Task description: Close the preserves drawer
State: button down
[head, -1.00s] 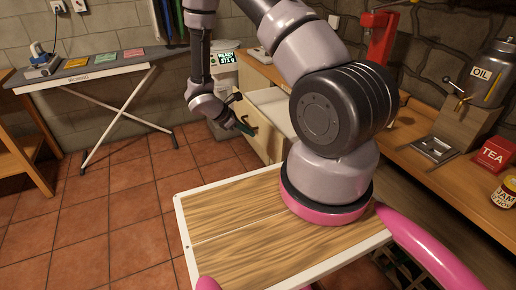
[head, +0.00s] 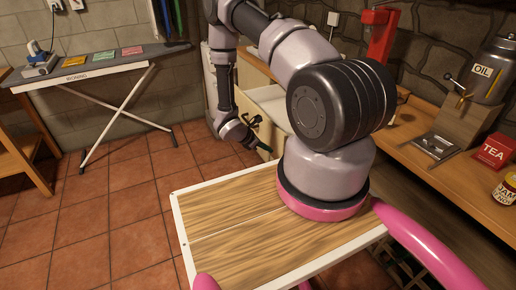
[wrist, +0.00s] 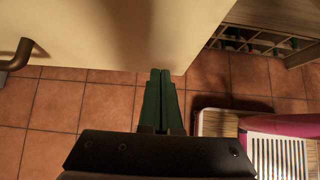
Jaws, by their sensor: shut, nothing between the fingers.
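The cream drawer (head: 270,96) in the bench stands pulled out in the head view, its pale inside showing from above; part of it is behind my arm. I cannot read a label on it. My gripper (head: 268,150) is low in front of the drawer fronts, its dark green fingers shut and empty. In the wrist view the fingertips (wrist: 160,73) are together at the lower edge of a cream front panel (wrist: 110,32). Whether they touch it, I cannot tell. A dark handle (wrist: 17,55) sticks out from that panel, left of the fingers.
An ironing board (head: 85,75) stands at the left, beside a wooden shelf unit (head: 20,140). The tiled floor (head: 110,215) between is clear. The worktop at right holds a tea tin (head: 492,150), a jam jar (head: 505,188) and an oil dispenser (head: 482,70).

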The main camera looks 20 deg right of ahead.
jog(key=shift+d, duration=0.8)
jog(key=d, duration=2.4)
jog(key=shift+w+d, duration=0.3)
jog(key=shift+w, duration=0.1)
jog(key=shift+d, duration=0.35)
jog(key=shift+d+r, duration=0.1)
jog(key=a, duration=0.5)
jog(key=shift+a+r, duration=0.15)
jog(key=v, duration=0.9)
